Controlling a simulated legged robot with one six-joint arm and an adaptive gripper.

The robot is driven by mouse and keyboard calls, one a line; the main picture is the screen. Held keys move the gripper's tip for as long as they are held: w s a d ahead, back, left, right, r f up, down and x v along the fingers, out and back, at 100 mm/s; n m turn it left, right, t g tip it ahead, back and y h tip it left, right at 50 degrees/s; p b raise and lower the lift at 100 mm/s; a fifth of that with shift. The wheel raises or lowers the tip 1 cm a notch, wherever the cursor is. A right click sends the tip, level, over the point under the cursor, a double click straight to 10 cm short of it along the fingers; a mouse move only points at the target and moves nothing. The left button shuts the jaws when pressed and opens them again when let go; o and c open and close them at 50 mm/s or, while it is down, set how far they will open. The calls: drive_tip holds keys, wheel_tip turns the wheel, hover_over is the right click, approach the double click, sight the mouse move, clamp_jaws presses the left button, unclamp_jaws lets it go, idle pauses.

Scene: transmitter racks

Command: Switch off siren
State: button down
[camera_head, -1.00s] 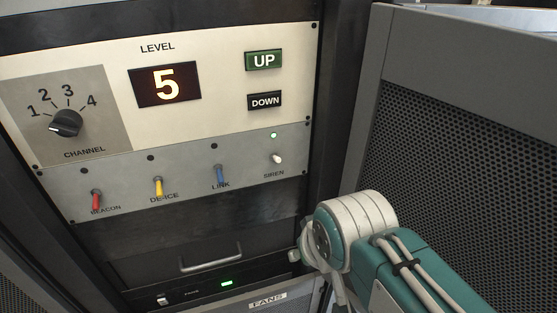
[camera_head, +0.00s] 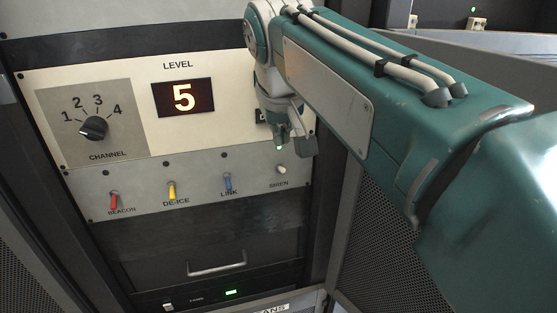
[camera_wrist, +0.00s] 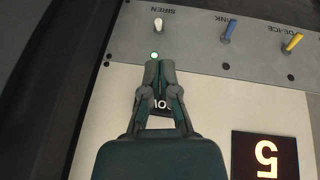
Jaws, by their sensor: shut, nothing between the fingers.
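The siren switch is a white-tipped toggle (camera_head: 281,169) at the right end of the grey switch strip. Its label SIREN sits below it. In the wrist view, which is upside down, the siren toggle (camera_wrist: 158,25) stands beyond my fingertips, with a lit green lamp (camera_wrist: 154,55) between them and it. My gripper (camera_head: 284,136) is shut and empty, in front of the panel just above the siren toggle. It also shows in the wrist view (camera_wrist: 160,68), its tips close to the lamp. My gripper and arm hide the UP button and most of the DOWN button.
Red beacon (camera_head: 115,200), yellow de-ice (camera_head: 171,190) and blue link (camera_head: 228,182) toggles stand left of the siren toggle. The channel knob (camera_head: 94,128) and level display (camera_head: 183,98) reading 5 are above. A drawer handle (camera_head: 216,268) sticks out below. A mesh panel (camera_head: 388,255) flanks the right.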

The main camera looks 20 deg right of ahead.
sight(281, 170)
drive_tip(key=shift+w+a+r, duration=0.2)
drive_tip(key=shift+w+r, duration=0.25)
drive_tip(key=shift+r, duration=0.15)
drive_tip(key=x, duration=1)
drive_tip(key=shift+d, duration=0.15)
drive_tip(key=shift+s+f+t, duration=0.25)
drive_tip(key=shift+s+t, duration=0.2)
drive_tip(key=shift+t, duration=0.55)
drive_tip(key=shift+s+f+t, duration=0.3)
drive_tip(key=shift+t, duration=0.5)
drive_tip(key=shift+s+f+t+h, duration=0.1)
drive_tip(key=shift+f+t+h, duration=0.1)
drive_tip(key=shift+t, duration=0.4)
drive_tip(key=shift+s+f+t+h, duration=0.1)
drive_tip(key=shift+s+f+t, duration=0.1)
drive_tip(key=shift+t, duration=0.4)
drive_tip(key=shift+w+r, duration=0.1)
drive_tip(key=shift+r, duration=0.05)
